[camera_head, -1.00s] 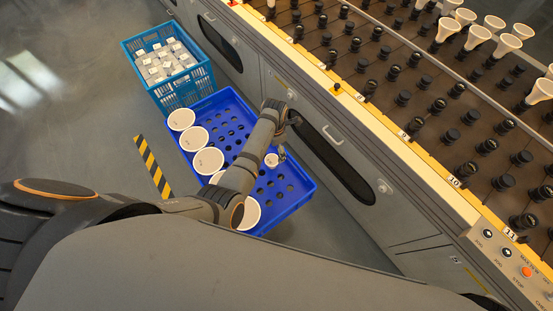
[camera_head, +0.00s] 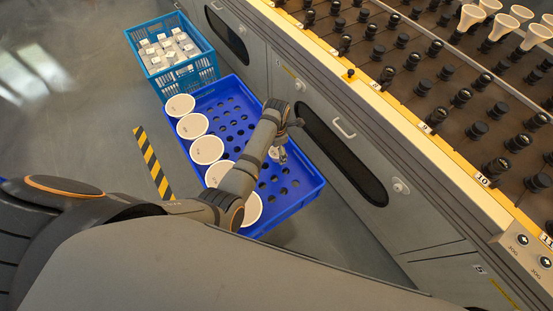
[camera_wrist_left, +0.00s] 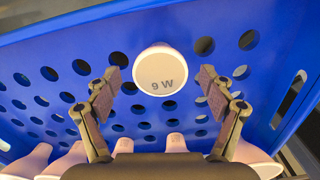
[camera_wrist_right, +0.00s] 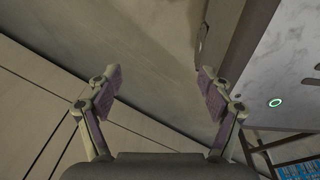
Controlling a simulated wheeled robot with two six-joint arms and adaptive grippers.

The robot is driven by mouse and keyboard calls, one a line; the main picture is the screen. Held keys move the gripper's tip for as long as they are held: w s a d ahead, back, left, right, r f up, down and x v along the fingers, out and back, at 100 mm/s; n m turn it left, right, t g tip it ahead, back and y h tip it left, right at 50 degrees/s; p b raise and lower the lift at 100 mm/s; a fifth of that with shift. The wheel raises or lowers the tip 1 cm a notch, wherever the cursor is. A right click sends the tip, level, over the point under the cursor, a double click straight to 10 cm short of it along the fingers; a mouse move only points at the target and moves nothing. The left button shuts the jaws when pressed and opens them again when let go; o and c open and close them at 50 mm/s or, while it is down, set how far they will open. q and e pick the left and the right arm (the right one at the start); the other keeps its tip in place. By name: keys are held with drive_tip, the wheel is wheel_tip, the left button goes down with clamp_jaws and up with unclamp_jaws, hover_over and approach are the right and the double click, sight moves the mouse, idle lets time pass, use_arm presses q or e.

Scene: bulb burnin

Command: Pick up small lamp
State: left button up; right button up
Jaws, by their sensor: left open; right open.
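The small lamp (camera_wrist_left: 160,72) is a white round bulb marked "9 W", standing face up in the blue perforated tray. In the left wrist view it sits between the open fingers of my left gripper (camera_wrist_left: 160,82), apparently beyond the tips, with no contact visible. In the head view my left gripper (camera_head: 281,156) is low over the tray, and the lamp (camera_head: 273,153) is partly hidden by it. My right gripper (camera_wrist_right: 160,76) is open and empty in the right wrist view, away from the tray. It does not show in the head view.
Several larger white lamps (camera_head: 207,150) line the left side of the blue tray (camera_head: 296,206). A blue crate (camera_head: 188,78) of small boxes stands behind it. The grey cabinet (camera_head: 420,222) with sockets and some lamps on top runs close along the tray's right. Striped floor tape (camera_head: 152,160) lies left.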

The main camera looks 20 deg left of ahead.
use_arm(q)
wheel_tip(320, 180, down, 2)
drive_tip(key=shift+f+b, duration=0.25)
drive_tip(key=shift+b, duration=0.45)
drive_tip(key=shift+r, duration=0.2)
drive_tip(key=c, duration=1.3)
use_arm(e)
drive_tip(key=shift+w+a+f, duration=0.1)
drive_tip(key=shift+w+f, duration=0.75)
drive_tip(key=shift+f, duration=0.15)
use_arm(q)
drive_tip(key=shift+r+p, duration=0.1)
drive_tip(key=shift+p, duration=0.2)
use_arm(e)
drive_tip(key=shift+r, duration=0.1)
